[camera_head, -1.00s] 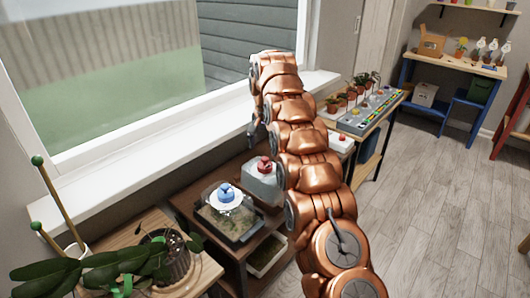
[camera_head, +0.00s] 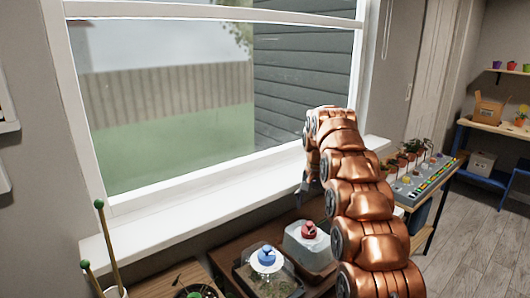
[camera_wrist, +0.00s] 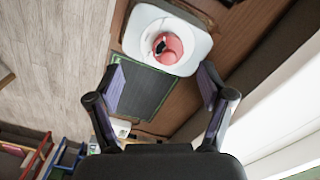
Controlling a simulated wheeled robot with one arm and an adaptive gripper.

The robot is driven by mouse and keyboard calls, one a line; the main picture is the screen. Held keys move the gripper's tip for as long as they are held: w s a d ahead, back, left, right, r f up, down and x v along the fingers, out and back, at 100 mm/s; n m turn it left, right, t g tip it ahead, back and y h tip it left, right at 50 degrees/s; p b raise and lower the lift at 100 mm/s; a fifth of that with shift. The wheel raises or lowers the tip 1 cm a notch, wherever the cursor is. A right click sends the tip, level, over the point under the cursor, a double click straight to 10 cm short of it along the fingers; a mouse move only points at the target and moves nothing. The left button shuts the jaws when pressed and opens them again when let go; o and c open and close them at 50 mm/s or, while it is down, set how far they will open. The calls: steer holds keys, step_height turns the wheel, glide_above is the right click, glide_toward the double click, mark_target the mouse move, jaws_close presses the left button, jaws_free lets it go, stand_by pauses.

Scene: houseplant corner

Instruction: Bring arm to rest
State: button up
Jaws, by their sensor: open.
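My gripper (camera_wrist: 160,95) is open and empty in the wrist view, its two dark fingers spread wide. Between and beyond the fingertips lies a white container with a round pink opening or knob (camera_wrist: 170,45), apart from the fingers. In the head view my copper arm rises from the lower right and bends over near the window. My gripper (camera_head: 305,190) hangs from its end, partly hidden, in front of the window sill.
A clear box with a blue knob (camera_head: 266,256) and one with a red knob (camera_head: 309,230) stand below the sill (camera_head: 190,230). A tray with small plants (camera_head: 425,178) is right of the arm. A plant stake (camera_head: 105,240) stands at left. The floor (camera_head: 470,250) at right looks clear.

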steer(key=s+r+n+p, duration=0.15)
steer(key=s+r, duration=0.25)
steer(key=s, duration=0.7)
steer(key=s+r+n+p, duration=0.15)
steer(key=s+r, duration=0.25)
steer(key=s, duration=0.7)
steer(key=s+f+n+p, duration=0.1)
steer(key=s+f, duration=0.2)
steer(key=s, duration=1.1)
steer(key=s+f+n+g+p, duration=0.1)
steer(key=s+f, duration=0.2)
steer(key=s, duration=1.1)
steer(key=shift+s+d+n+g, duration=0.15)
steer(key=shift+s+n+g, duration=0.15)
